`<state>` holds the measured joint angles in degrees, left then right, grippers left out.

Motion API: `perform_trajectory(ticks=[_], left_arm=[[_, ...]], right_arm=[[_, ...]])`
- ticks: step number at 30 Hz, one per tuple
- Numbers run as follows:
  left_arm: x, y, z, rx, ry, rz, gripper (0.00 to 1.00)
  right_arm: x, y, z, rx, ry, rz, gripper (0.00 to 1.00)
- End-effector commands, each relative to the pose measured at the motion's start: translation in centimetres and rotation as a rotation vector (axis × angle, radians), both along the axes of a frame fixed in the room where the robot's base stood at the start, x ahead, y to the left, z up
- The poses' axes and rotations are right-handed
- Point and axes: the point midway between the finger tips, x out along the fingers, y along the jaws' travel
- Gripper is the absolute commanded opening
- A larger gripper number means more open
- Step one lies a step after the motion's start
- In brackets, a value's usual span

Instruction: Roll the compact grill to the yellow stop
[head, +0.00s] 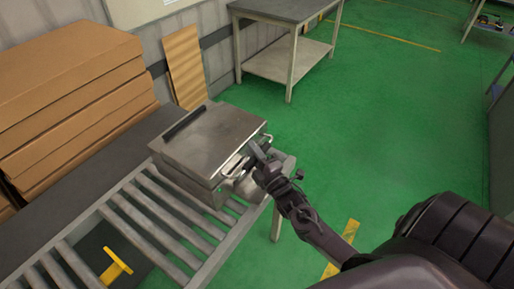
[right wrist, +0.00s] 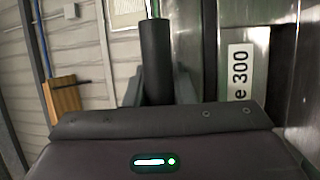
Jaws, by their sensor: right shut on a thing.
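The compact grill (head: 212,137), a grey metal box with a closed lid, sits on the far end of a roller conveyor (head: 150,205). My right gripper (head: 256,157) is at the grill's right front side, shut on its handle. In the right wrist view a dark cylindrical handle (right wrist: 155,62) stands between the fingers, and the grill's metal side with a white "e 300" label (right wrist: 238,75) is at the right. The yellow stop (head: 117,267) is at the lower left of the head view, by the rollers' near part, apart from the grill. My left gripper is not in view.
Stacked brown cardboard boxes (head: 70,95) stand on a dark surface along the conveyor's left. A grey table (head: 285,12) stands at the back. The rollers between the grill and the stop are clear, and the green floor (head: 380,130) to the right is open.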

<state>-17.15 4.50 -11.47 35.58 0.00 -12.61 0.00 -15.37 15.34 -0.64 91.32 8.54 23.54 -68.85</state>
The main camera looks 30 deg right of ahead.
Motion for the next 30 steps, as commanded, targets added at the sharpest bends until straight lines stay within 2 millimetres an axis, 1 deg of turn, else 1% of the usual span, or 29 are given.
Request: perform_trajectory(ticks=[1, 2, 5, 9, 15, 18, 21, 24, 27, 30], left_arm=[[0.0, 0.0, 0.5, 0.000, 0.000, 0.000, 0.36], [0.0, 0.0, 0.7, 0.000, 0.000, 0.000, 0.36], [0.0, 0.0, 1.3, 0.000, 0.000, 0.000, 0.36], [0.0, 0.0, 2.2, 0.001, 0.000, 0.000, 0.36], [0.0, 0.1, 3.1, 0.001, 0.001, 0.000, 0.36], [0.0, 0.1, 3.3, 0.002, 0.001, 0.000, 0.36], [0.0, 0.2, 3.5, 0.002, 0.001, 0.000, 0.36], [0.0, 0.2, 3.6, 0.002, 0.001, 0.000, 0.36], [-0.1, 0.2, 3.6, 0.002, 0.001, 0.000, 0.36], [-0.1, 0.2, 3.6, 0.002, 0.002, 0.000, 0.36]], right_arm=[[-0.6, 1.4, -0.2, 0.007, 0.009, 0.008, 0.00], [-0.8, 2.0, -0.2, 0.008, 0.009, 0.008, 0.00], [-1.9, 4.6, -0.1, 0.010, 0.010, 0.010, 0.00], [-3.7, 8.9, -0.1, 0.010, 0.012, 0.011, 0.00], [-6.3, 15.2, -0.2, 0.009, 0.012, 0.011, 0.00], [-7.5, 17.9, -0.2, 0.008, 0.011, 0.011, 0.00], [-8.5, 20.3, -0.3, 0.007, 0.011, 0.009, 0.00], [-9.3, 22.3, -0.3, 0.006, 0.010, 0.009, 0.00], [-9.9, 23.8, -0.3, 0.005, 0.009, 0.009, 0.00], [-10.3, 24.8, -0.3, 0.004, 0.009, 0.009, 0.00]])
